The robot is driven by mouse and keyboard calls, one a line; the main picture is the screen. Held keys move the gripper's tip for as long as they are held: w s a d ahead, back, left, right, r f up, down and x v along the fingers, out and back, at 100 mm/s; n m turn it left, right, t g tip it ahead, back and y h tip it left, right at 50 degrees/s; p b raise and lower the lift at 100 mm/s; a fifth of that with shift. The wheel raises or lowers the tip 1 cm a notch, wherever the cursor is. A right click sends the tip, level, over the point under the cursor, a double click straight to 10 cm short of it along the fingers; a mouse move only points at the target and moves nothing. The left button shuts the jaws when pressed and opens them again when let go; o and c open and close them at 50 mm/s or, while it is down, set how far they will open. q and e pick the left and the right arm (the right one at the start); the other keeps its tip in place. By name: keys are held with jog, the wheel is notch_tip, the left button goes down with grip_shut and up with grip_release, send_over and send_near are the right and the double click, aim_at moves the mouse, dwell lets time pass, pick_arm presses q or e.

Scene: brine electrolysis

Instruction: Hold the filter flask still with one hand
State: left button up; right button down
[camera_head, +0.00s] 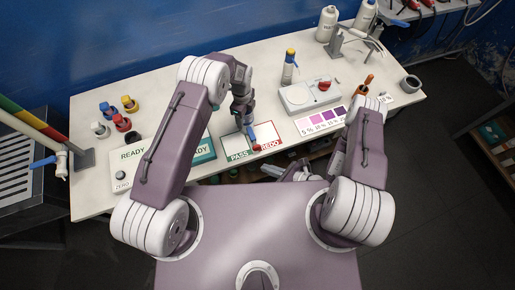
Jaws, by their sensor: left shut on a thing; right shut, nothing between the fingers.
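My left gripper (250,131) reaches down over the white card marked PASS and REDO (267,133). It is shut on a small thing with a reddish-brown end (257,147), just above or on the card. The thing is mostly hidden, and I cannot tell whether it is the filter flask. No clear filter flask shows elsewhere. My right gripper (300,172) is low at the table's front edge, shut and empty, partly hidden by my own body.
On the white table (185,88) several small capped jars (122,122) stand at the left. A purple colour chart (322,118) lies at right. White bottles (327,23) stand at the back.

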pick_arm(q)
jog(key=o, duration=1.8)
jog(key=shift+c, duration=0.2)
jog(key=shift+r, duration=0.1)
notch_tip(320, 180, up, 12)
jog(key=shift+f, duration=0.1)
